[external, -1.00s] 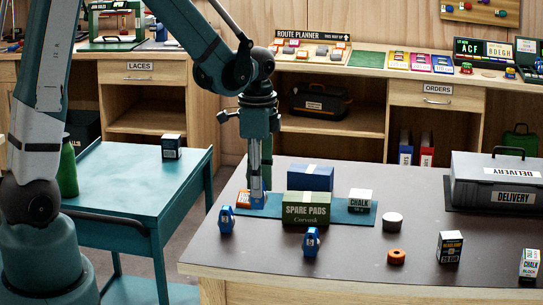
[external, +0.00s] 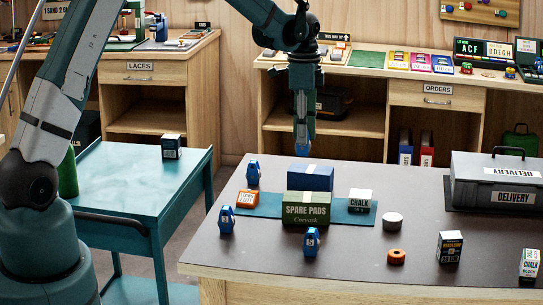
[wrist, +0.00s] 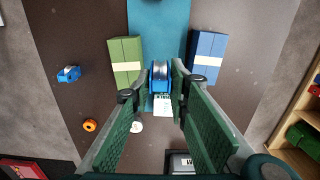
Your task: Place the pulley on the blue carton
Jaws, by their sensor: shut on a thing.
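My gripper (external: 301,128) is shut on a blue pulley (external: 301,145) with a silver wheel, held in the air. The wrist view shows this pulley (wrist: 161,76) between my gripper's fingertips (wrist: 161,80). The blue carton (external: 310,178), with a pale band on top, stands on the dark table behind the green spare pads box. In the external view the pulley appears just above the carton, with a gap. In the wrist view the carton (wrist: 207,58) is to the right of the pulley, so the two do not look lined up there.
The green spare pads box (external: 306,208) stands in front of the carton, by a teal mat (external: 268,206). A chalk box (external: 360,200) and an orange box (external: 246,199) are on the mat. Other blue devices (external: 253,172) stand nearby. A grey delivery case (external: 493,185) stands right.

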